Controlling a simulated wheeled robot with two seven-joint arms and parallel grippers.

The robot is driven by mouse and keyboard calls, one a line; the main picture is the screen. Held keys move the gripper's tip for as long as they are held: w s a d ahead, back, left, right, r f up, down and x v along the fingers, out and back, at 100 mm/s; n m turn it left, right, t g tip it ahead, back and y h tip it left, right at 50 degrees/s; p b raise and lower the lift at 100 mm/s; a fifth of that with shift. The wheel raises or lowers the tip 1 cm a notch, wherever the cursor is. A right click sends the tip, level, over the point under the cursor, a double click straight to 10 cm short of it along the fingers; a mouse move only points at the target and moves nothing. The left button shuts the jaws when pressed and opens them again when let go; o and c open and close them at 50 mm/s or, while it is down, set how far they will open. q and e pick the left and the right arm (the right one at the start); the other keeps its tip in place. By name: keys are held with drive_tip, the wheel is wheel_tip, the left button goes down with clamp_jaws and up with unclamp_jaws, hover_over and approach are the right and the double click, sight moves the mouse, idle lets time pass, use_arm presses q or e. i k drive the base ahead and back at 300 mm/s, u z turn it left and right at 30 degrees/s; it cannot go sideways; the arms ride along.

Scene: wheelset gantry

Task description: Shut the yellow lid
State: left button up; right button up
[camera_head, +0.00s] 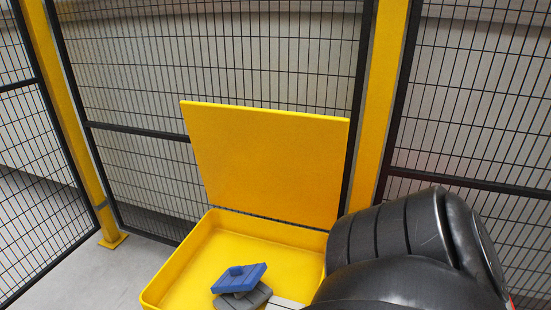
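The yellow lid (268,160) stands open, nearly upright, along the back edge of a yellow box (177,264). The box is open at the top, and its front is cut off by the lower edge of the view. A blue piece (240,278) lies tilted on a grey piece (243,299) inside the box. My black arm covers the box's right side.
A black wire mesh fence with yellow posts (382,95) stands close behind the lid. Another yellow post (75,130) stands at the left. Grey floor (105,275) is clear to the left of the box.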

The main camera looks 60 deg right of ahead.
sight(288, 166)
drive_tip(key=z, duration=1.75)
drive_tip(key=k, duration=0.6)
drive_tip(key=u, duration=1.6)
drive_tip(key=i, duration=1.15)
drive_tip(key=z, duration=1.1)
